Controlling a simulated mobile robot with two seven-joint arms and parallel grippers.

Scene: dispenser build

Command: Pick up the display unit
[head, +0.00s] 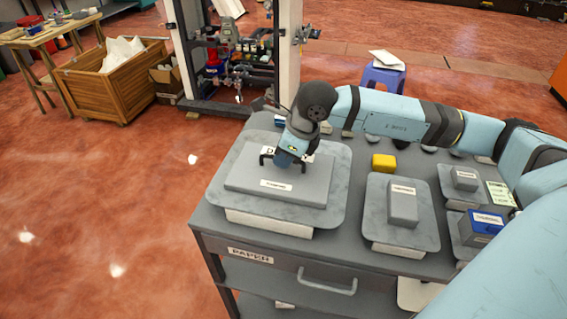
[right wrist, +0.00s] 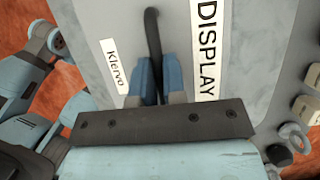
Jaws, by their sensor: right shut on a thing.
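The display unit (head: 310,190) is a flat grey slab with a small white name label on its front and a black handle on top. It is at the grey tray (head: 226,187) on the left of the cart; I cannot tell whether it rests there or is slightly raised. My right gripper (head: 287,163) is above the slab, shut on the handle. In the right wrist view, the blue fingers (right wrist: 153,72) close on the black handle (right wrist: 152,30), between a "Klervo" label (right wrist: 114,66) and a "DISPLAY" label (right wrist: 207,45). My left gripper is not in view.
The cart (head: 285,259) also carries a grey block (head: 403,205) on a middle tray, a yellow block (head: 384,162), a blue box (head: 481,227) and a smaller unit (head: 465,179). A wooden crate (head: 112,85) and a blue stool (head: 384,76) stand beyond. Floor left of the cart is clear.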

